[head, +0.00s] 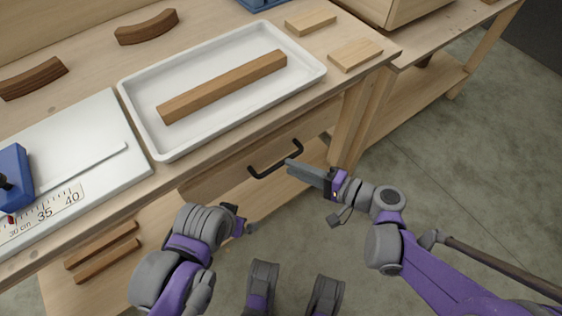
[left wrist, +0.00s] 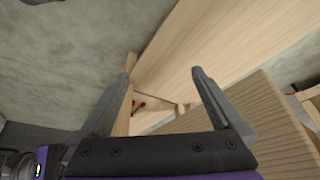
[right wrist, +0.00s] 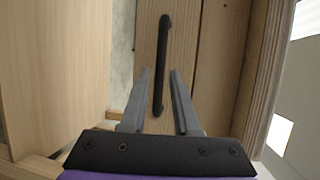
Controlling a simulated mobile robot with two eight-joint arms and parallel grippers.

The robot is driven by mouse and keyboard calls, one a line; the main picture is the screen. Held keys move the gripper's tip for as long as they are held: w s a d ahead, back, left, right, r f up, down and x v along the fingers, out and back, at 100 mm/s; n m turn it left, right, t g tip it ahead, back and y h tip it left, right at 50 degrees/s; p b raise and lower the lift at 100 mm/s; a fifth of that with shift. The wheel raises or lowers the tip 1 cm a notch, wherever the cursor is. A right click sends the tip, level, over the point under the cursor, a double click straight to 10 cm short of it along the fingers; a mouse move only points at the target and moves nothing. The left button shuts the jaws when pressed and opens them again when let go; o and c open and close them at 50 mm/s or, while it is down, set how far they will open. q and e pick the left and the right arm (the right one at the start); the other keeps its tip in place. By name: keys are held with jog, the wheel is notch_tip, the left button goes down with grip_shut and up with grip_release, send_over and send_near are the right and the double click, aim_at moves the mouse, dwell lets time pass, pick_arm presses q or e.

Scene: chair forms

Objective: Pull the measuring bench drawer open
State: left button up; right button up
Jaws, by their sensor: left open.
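The drawer front (head: 219,182) is set under the worktop of the wooden bench and looks shut. Its black bar handle (head: 275,161) sticks out from the front. My right gripper (head: 290,164) is close to the handle's right end in the head view. In the right wrist view, the handle (right wrist: 162,60) runs between the two spread fingers (right wrist: 160,85), with gaps on both sides; I cannot tell how deep it sits between them. My left gripper (head: 240,222) is lower left of the handle, away from it. Its fingers (left wrist: 160,78) are apart and empty.
On the bench stand a white tray (head: 140,92) holding a wooden bar (head: 225,86), a white measuring board (head: 100,115), and loose wood pieces (head: 147,27). A lower shelf (head: 150,262) holds two strips. Open concrete floor (head: 480,170) lies to the right.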

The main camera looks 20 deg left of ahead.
aim_at(281, 162)
jog(key=shift+b+x, duration=0.3)
jog(key=shift+x, duration=1.9)
jog(key=shift+c, duration=0.3)
grip_shut()
